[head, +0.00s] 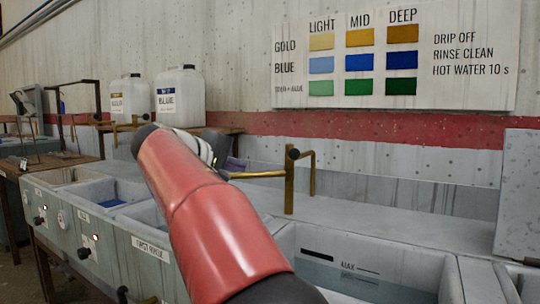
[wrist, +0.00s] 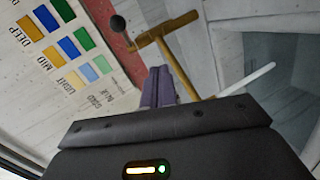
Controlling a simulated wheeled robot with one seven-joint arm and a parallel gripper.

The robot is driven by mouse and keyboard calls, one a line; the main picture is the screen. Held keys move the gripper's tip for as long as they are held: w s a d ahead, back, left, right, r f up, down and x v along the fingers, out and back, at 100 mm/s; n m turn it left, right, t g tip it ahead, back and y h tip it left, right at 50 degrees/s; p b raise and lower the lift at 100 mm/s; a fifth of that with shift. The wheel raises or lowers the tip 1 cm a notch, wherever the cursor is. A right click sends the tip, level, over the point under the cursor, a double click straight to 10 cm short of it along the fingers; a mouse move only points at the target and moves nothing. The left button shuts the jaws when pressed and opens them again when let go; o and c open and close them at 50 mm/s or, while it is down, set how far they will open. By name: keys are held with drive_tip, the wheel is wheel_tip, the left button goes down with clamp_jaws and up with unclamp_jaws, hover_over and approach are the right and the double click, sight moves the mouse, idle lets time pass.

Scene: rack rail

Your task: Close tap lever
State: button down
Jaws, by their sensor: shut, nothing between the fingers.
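A brass tap (head: 289,188) with a black ball knob (head: 294,153) stands at the back of the nearest basin, with its spout running left. In the wrist view the brass tap (wrist: 167,34) and its black knob (wrist: 118,24) show just beyond my fingers. My gripper (wrist: 158,84) has purple fingers, shut together and empty, pointing at the tap; part of the brass stem passes beside them. In the head view my red arm hides most of my gripper (head: 234,165), which is left of the tap near its spout end. I cannot tell whether it touches the brass.
The nearest basin (head: 355,268) has a MAX mark. Other basins (head: 82,192) run to the left. Two white jugs (head: 180,96) stand behind, near another brass tap (head: 126,128). A colour chart (head: 395,55) hangs on the wall. A grey block (head: 518,195) stands at right.

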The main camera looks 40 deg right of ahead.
sight(292, 152)
drive_tip(key=w+d+r+m+g+h, duration=0.1)
drive_tip(key=d+h, duration=0.1)
drive_tip(key=d, duration=1.2)
drive_tip(key=shift+w+r, duration=0.3)
drive_tip(key=shift+r, duration=0.1)
drive_tip(key=shift+s, duration=0.1)
